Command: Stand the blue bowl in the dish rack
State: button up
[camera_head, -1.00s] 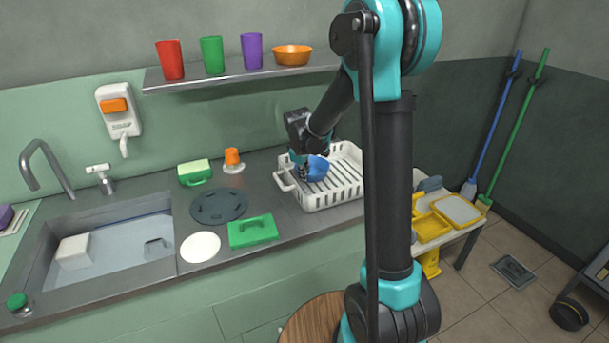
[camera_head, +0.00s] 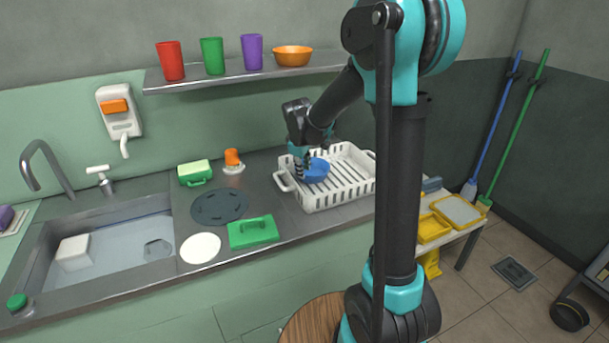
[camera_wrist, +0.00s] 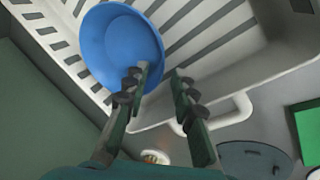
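The blue bowl (camera_head: 318,172) is in the white dish rack (camera_head: 343,193), near its left end. It leans tilted against the slats, with its inside facing my wrist camera. The bowl (camera_wrist: 112,42) fills the upper left of the wrist view, over the rack's slats (camera_wrist: 192,30). My gripper (camera_wrist: 162,73) is open, its two fingers apart. The left finger overlaps the bowl's rim in the picture, and the right finger is clear of it; I cannot tell whether the left one touches. In the head view my gripper (camera_head: 299,172) points down at the bowl's left side.
Left of the rack are a dark round mat (camera_head: 220,206), a green handled block (camera_head: 253,232), a white disc (camera_head: 200,248) and an orange cup (camera_head: 232,158). The sink (camera_head: 105,245) lies further left. A shelf (camera_head: 240,79) with cups and an orange bowl is above. Most of the rack is empty.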

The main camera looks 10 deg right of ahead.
jog(key=v, duration=0.8)
jog(key=shift+s+r, duration=0.1)
jog(key=shift+r, duration=0.05)
